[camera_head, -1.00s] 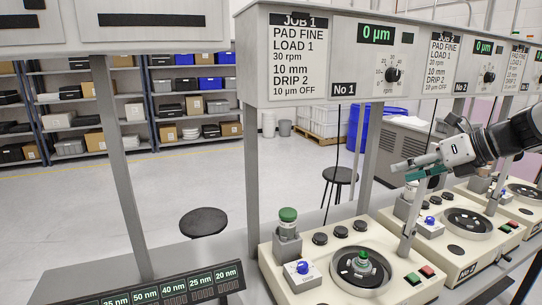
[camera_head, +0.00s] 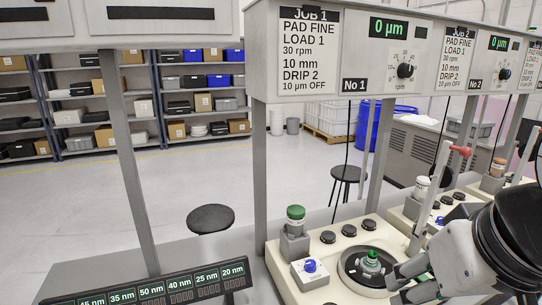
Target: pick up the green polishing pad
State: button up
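A small green-topped piece (camera_head: 371,262), seemingly the green polishing pad, sits on a grey mount in the middle of the dark round turntable (camera_head: 350,277) at station No 1. My gripper (camera_head: 393,288) is at the lower right, just right of the green piece and a little nearer to the camera. Its two grey fingers point left with a gap between them, and I see nothing held. The gripper body covers the right part of the turntable and the panel behind it.
A green-capped bottle (camera_head: 295,222) stands in a grey holder left of the turntable, behind a white box with a blue knob (camera_head: 310,268). A grey post (camera_head: 430,195) rises behind my gripper. The overhead display panel (camera_head: 330,55) spans the top. More stations lie right.

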aim_at(370, 261)
jog(key=i+l, duration=0.7)
jog(key=l+u, duration=0.05)
